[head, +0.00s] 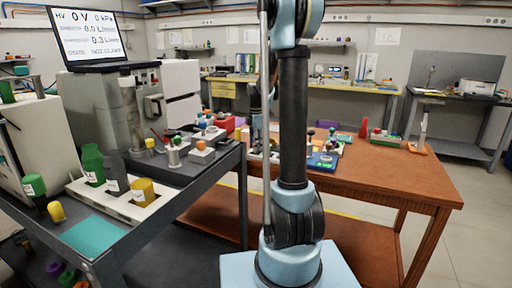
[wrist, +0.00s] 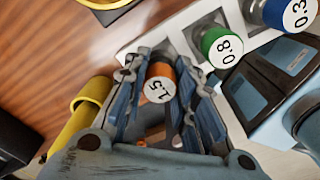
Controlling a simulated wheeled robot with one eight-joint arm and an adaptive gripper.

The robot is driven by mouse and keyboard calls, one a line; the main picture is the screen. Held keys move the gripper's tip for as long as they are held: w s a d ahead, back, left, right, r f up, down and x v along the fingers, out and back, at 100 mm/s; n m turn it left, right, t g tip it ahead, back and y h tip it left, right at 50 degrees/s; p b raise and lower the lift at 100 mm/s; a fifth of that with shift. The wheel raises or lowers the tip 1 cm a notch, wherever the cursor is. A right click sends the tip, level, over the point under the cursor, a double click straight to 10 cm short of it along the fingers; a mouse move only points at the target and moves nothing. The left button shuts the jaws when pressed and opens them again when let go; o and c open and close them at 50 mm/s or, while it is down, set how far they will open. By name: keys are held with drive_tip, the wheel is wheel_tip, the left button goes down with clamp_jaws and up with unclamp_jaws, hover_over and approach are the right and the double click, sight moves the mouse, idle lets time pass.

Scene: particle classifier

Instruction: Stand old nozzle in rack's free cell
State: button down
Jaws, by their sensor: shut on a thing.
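In the wrist view my gripper (wrist: 160,70) has its blue-padded fingers closed around an orange-capped nozzle (wrist: 159,86) marked 1.5. The nozzle is seen from its cap end, and its lower part is hidden. A white rack (wrist: 170,28) lies just beyond the fingertips. A green-capped nozzle (wrist: 221,46) marked 0.8 and a blue-capped nozzle (wrist: 291,12) marked 0.3 stand in its cells. The orange nozzle is in line with this row, at the rack's near end. I cannot tell whether it is inside a cell.
A dark bench (head: 175,195) with bottles stands at the left.

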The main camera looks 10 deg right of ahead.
drive_tip(key=shift+f, duration=0.2)
drive_tip(key=shift+f, duration=0.1)
drive_tip(key=c, duration=1.3)
unclamp_jaws()
drive_tip(key=shift+s, duration=0.1)
